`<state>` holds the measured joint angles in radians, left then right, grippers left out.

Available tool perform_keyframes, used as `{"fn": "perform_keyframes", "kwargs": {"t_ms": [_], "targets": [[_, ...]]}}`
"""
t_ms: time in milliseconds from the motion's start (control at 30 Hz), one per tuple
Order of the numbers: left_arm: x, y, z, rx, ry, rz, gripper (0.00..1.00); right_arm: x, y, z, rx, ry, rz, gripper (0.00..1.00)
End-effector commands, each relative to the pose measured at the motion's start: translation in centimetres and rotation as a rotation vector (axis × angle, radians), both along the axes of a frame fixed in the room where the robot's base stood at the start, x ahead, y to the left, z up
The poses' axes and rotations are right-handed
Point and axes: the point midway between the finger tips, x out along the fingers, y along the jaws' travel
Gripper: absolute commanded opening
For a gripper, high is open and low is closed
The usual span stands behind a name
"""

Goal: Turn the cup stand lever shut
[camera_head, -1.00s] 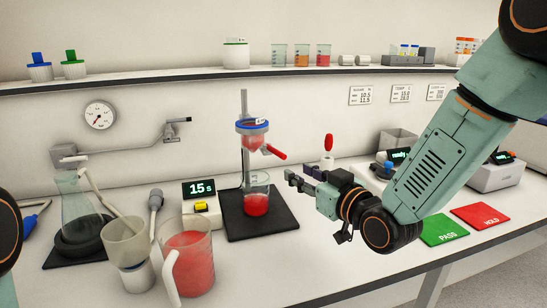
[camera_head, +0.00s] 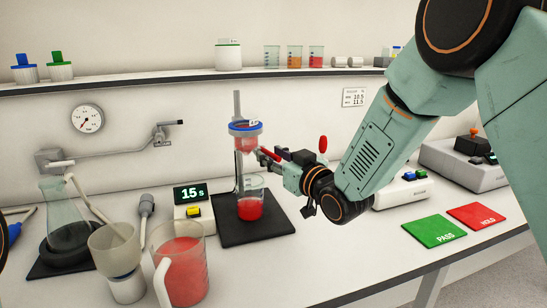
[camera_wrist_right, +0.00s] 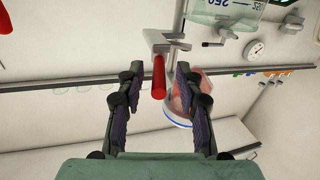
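The cup stand (camera_head: 238,108) holds a blue-rimmed cup (camera_head: 246,129) of red juice above a beaker (camera_head: 250,201) with red liquid. Its red lever (camera_head: 267,153) sticks out to the right below the cup, partly overlapped by my right gripper (camera_head: 277,160). In the right wrist view the lever (camera_wrist_right: 158,78) lies between the two spread fingers of my right gripper (camera_wrist_right: 159,80), with a visible gap on each side. The right gripper is open and seems to hold nothing. My left gripper is out of view.
A jug of red juice (camera_head: 181,267) and a funnel cup (camera_head: 115,247) stand at the front left. A timer box (camera_head: 189,200) sits beside the stand's dark base (camera_head: 257,229). A red-topped handle (camera_head: 323,144) is behind my right gripper. Green (camera_head: 434,231) and red (camera_head: 476,216) mats lie right.

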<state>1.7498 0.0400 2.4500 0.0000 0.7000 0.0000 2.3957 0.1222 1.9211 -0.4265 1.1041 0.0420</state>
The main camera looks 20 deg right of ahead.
Motion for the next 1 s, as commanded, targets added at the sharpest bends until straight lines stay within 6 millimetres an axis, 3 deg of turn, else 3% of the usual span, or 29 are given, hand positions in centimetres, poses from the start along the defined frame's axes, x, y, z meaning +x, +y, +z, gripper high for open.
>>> {"fn": "perform_keyframes", "kwargs": {"t_ms": [233,667,1000], "targets": [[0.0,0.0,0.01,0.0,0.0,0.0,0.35,0.24,0.08,-0.05,0.0,0.001,0.0,0.36],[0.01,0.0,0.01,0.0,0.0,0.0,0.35,0.2,0.07,-0.04,-0.001,0.001,0.0,0.0],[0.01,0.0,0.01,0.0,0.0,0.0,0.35,0.2,0.07,-0.06,-0.002,0.002,0.0,0.0]]}}
